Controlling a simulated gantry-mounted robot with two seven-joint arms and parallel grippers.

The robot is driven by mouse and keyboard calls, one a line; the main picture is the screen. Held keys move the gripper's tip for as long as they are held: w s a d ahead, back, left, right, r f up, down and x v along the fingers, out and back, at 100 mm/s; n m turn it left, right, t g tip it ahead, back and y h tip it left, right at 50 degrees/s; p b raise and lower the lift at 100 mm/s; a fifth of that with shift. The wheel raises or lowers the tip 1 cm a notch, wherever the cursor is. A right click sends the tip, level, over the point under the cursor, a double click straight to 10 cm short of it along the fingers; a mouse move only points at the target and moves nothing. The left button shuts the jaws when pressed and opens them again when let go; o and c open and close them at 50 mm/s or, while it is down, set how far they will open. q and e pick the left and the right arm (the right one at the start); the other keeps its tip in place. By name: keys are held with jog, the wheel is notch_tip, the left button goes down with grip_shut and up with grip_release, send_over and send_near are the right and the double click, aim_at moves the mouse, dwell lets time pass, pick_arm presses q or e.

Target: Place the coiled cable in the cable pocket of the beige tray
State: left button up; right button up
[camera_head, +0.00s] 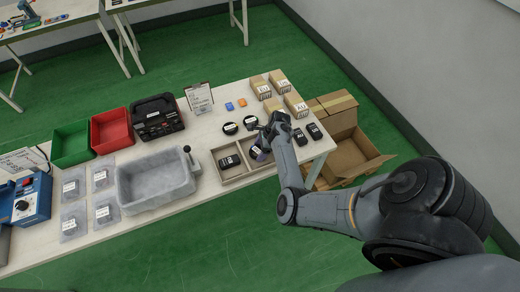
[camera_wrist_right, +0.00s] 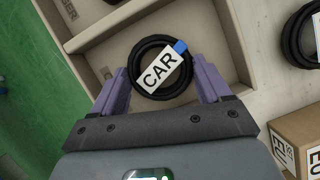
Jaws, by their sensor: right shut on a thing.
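The beige tray (camera_head: 234,179) lies near the right end of the table, with its divider and walls also in the wrist view (camera_wrist_right: 235,40). A black device (camera_head: 229,161) is in its left compartment. The black coiled cable (camera_wrist_right: 160,68) has a white tag reading "CAR" and a blue piece. It appears in or just above the tray's right compartment; whether it touches the floor is unclear. My right gripper (camera_wrist_right: 163,80) is shut on the coil, with a purple finger at either side. In the head view the right gripper (camera_head: 266,137) partly hides that compartment. My left gripper is not in view.
Two more coiled cables (camera_head: 230,128) (camera_head: 250,122) lie behind the tray. Black devices (camera_head: 314,130) and small boxes (camera_head: 296,104) stand to the right. A grey bin (camera_head: 155,180) stands left of the tray. An open carton (camera_head: 350,155) is beyond the table's right end.

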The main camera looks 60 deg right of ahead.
jog(key=o, duration=1)
jog(key=s+d+r+n+h+p, duration=0.1)
jog(key=s+r+n, duration=0.15)
jog(key=r, duration=0.25)
jog(key=s+r+n+g+h, duration=0.1)
jog(key=r+n, duration=0.2)
jog(key=r, duration=0.2)
jog(key=s+d+r+n+h+p, duration=0.1)
jog(key=s+r+n, duration=0.1)
jog(key=r, duration=0.3)
jog(key=s+a+r+n, duration=0.1)
jog(key=s+a+n, duration=0.2)
jog(key=a+n, duration=0.4)
jog(key=s+a+r+n, duration=0.1)
jog(key=s+a+n, duration=0.3)
jog(key=a+n, duration=0.4)
jog(key=s+a+r+n+t, duration=0.1)
jog(key=s+a+n, duration=0.2)
jog(key=a+n, duration=0.5)
jog(key=shift+s+a+y, duration=0.15)
jog(key=shift+s+a, duration=0.05)
jog(key=shift+a, duration=2.3)
jog(key=shift+s+a+y, duration=0.15)
jog(key=shift+a, duration=2.3)
